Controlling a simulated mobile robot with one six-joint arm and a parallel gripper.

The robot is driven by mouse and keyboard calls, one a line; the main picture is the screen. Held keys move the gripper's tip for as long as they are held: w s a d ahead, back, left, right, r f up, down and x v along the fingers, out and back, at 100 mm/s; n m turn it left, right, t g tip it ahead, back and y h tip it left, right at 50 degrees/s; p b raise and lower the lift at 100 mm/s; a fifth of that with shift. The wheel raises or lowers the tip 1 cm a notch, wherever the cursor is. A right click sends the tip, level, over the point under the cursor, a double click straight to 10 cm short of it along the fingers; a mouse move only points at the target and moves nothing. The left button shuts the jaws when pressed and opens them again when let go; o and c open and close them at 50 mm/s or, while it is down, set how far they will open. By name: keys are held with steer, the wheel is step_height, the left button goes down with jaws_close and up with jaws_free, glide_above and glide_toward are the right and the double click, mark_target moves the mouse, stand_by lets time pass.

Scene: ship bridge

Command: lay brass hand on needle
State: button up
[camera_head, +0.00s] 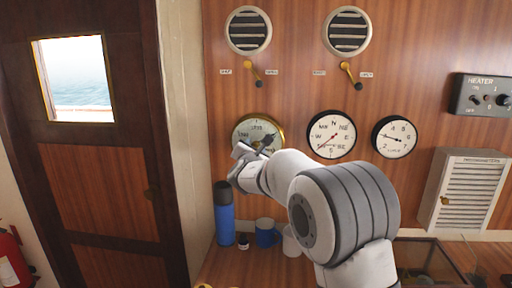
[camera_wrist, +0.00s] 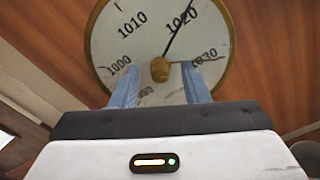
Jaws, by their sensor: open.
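The barometer (camera_head: 240,128) is a round brass-rimmed dial on the wood wall, partly covered by my gripper in the head view. In the wrist view its white face (camera_wrist: 118,38) fills the upper middle. A thin dark needle (camera_wrist: 178,29) runs up and right past the 1020 mark. A brass knob (camera_wrist: 160,70) sits at the dial's centre. The brass hand cannot be made out clearly; a short thin line right of the knob meets the right finger. My gripper (camera_wrist: 158,76) is open, with one blue finger on each side of the knob; contact cannot be told.
A compass dial (camera_head: 331,135) and a clock-like dial (camera_head: 394,137) hang to the right. Two brass levers (camera_head: 351,76) (camera_head: 253,74) sit above, under round vents. A blue flask (camera_head: 224,214) and blue mug (camera_head: 266,233) stand below my arm. A door (camera_head: 95,180) is at left.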

steer(key=shift+c, duration=0.3)
steer(key=shift+d, duration=0.1)
jaws_close()
steer(key=shift+n, duration=0.3)
steer(key=n+b, duration=0.1)
steer(key=n, duration=1)
stand_by(0.5)
